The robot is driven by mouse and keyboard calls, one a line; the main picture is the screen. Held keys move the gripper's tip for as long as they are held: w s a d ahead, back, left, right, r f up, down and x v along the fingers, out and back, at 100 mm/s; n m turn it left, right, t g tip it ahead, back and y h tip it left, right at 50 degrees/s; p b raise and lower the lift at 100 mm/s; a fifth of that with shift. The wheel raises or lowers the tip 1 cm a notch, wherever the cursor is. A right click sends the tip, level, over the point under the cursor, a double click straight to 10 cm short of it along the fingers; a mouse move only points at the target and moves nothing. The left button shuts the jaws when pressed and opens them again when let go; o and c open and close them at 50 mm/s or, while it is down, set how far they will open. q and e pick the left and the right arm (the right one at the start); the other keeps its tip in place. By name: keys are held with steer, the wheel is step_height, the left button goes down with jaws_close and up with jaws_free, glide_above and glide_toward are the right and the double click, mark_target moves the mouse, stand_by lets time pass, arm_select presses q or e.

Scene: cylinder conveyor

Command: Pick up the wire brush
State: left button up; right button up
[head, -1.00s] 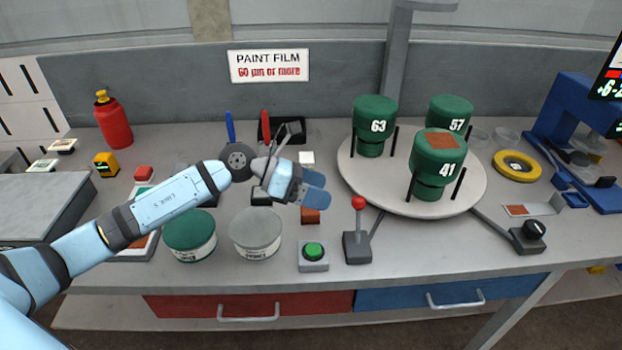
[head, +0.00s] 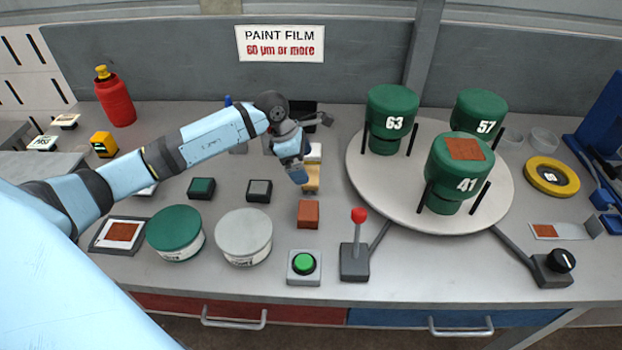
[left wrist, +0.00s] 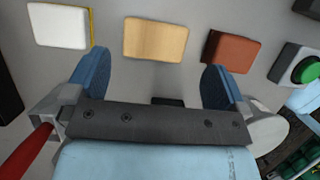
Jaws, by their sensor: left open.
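I cannot pick out the wire brush for certain; no bristles are visible. A red handle (left wrist: 24,152) shows at the lower left of the left wrist view, the rest of its tool out of sight. A blue handle (head: 228,101) stands behind my left arm in the head view. My left gripper (head: 298,174) is open and empty, pointing down over the row of small blocks. In the left wrist view its blue fingers (left wrist: 155,78) are spread, with the tan block (left wrist: 155,40) just beyond the gap. My right gripper is not in view.
A white block (left wrist: 58,27) and a brown block (left wrist: 232,50) flank the tan one. Green and grey tins (head: 244,237), a green button (head: 303,264) and a red-knobbed lever (head: 357,243) stand in front. A turntable (head: 370,186) with green cylinders is at the right.

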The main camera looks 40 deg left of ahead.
mark_target(311, 175)
arm_select(q)
steer(key=x, duration=0.5)
steer(key=shift+w+f, duration=0.3)
steer(key=shift+w, duration=0.05)
steer(key=c, duration=0.9)
steer(key=shift+o, duration=0.2)
step_height(311, 175, up, 20)
